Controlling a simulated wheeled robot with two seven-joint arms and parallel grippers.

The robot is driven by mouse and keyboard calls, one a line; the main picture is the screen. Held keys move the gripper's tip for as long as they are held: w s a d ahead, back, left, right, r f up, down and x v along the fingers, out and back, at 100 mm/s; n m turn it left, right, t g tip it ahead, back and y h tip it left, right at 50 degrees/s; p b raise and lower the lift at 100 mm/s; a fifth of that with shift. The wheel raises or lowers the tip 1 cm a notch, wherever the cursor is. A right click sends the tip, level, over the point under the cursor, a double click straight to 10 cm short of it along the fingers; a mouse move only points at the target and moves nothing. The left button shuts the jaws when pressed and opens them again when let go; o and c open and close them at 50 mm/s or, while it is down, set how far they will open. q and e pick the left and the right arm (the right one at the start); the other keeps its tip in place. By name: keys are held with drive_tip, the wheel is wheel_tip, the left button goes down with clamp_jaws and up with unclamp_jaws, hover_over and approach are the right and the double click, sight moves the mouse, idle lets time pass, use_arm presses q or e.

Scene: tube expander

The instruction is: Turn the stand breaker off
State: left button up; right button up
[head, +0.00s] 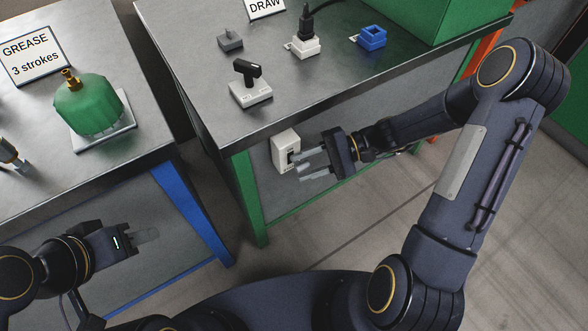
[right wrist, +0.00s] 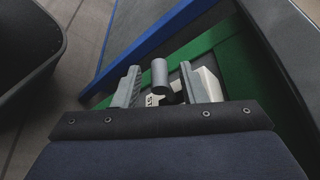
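The stand breaker appears to be the white box (head: 285,146) with a dark slot, on the side of the green-legged stand in the head view. A grey cylindrical knob (right wrist: 160,74) on a dark base shows in the right wrist view, with a white labelled part (right wrist: 153,100) below it. My right gripper (head: 301,166) is beside the box, its fingers apart on either side of the knob. In the right wrist view a gap shows between the knob and each finger. My left gripper (head: 147,236) is low at the left, away from the box; its fingers overlap in view.
On the stand's top (head: 205,75) are a black-handled switch (head: 249,88), a white socket with a black plug (head: 303,45), a blue block (head: 372,38) and a grey block (head: 230,40). The left table holds a green canister (head: 89,106) and a grease sign (head: 32,57).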

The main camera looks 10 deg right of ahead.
drive_tip(key=shift+x, duration=1.45)
clamp_jaws()
